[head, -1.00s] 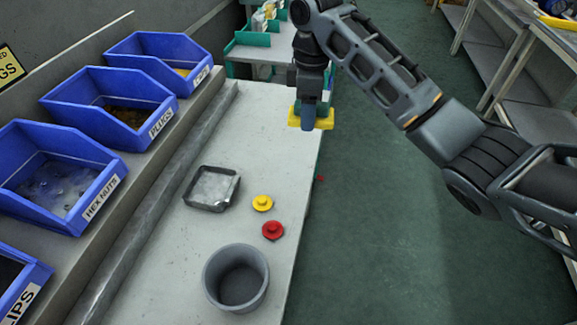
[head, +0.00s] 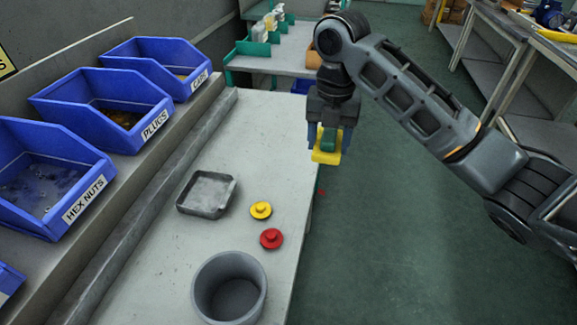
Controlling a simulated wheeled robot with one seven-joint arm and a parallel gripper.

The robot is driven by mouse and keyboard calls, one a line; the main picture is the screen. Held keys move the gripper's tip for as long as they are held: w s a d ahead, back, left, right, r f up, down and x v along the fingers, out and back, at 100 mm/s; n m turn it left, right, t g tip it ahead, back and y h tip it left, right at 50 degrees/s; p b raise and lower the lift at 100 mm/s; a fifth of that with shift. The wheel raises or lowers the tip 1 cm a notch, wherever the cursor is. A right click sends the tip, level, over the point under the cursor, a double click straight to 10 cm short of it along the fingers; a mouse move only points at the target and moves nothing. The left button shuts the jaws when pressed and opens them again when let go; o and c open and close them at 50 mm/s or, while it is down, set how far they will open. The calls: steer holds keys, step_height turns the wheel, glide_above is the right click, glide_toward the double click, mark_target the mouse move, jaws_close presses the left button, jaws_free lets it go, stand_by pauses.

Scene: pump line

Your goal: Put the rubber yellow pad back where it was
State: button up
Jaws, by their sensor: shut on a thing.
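A small round yellow piece with a knob (head: 260,210) lies on the grey table (head: 250,130), beside a similar red piece (head: 271,238).
A shallow grey tray (head: 207,194) and a round grey cup (head: 230,288) stand on the table. Blue bins (head: 103,115) line the left ledge. A second bench (head: 270,62) stands beyond. The far half of the table is clear.

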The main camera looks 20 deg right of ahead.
glide_above(289, 171)
step_height(289, 171, down, 6)
steer(key=shift+a+r, duration=0.1)
steer(key=shift+r, duration=0.15)
steer(key=shift+f+p, duration=0.3)
steer(key=shift+f, duration=1.65)
steer(key=shift+s+f, duration=0.1)
steer(key=o, duration=1)
step_height(289, 171, up, 12)
steer(key=shift+r+b, duration=0.1)
steer(key=shift+b, duration=0.2)
